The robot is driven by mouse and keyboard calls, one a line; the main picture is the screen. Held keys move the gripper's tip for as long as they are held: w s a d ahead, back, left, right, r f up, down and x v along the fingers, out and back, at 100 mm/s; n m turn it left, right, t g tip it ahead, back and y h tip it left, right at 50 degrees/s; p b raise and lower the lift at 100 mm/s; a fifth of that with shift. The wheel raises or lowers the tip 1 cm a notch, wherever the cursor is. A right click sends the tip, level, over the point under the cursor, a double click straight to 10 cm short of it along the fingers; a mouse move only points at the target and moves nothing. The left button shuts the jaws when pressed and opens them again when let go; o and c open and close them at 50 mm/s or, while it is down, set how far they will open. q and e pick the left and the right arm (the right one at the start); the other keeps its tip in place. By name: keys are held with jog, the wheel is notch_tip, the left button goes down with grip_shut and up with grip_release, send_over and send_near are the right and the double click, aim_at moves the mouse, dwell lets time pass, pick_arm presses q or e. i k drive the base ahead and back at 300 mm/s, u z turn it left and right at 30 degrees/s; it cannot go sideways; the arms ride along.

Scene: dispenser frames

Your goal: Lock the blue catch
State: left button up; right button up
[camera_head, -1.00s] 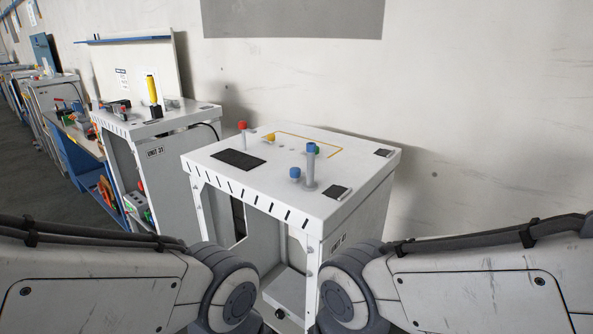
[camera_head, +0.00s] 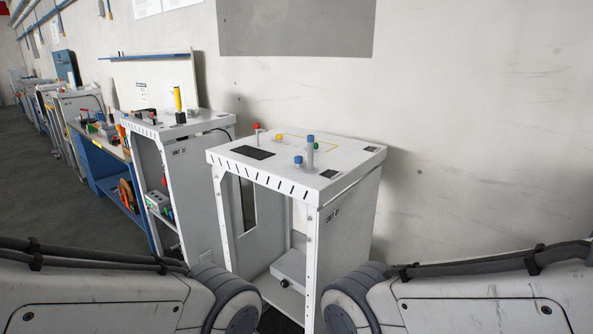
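A blue-topped grey post (camera_head: 310,152) stands upright on the white cabinet top (camera_head: 345,158). A smaller blue knob (camera_head: 298,161) sits low to its left. I cannot tell which of the two is the blue catch, or whether it is locked. A red-topped pin (camera_head: 256,133), a yellow knob (camera_head: 279,138) and a green knob (camera_head: 316,145) are on the same top. Only my arm links show at the bottom left and right; both grippers are out of view.
The cabinet front is open, with a grey box (camera_head: 289,268) low inside. Another white unit (camera_head: 195,170) with a yellow handle (camera_head: 178,98) and a blue bench (camera_head: 103,168) stand to the left. A wall is behind. Grey floor is clear at the left.

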aim_at(298, 159)
jog(key=z, duration=0.2)
jog(key=k, duration=0.35)
jog(key=u, duration=1.35)
jog(key=i, duration=1.3)
jog(key=z, duration=0.85)
jog(key=i, duration=0.55)
jog(key=z, duration=0.5)
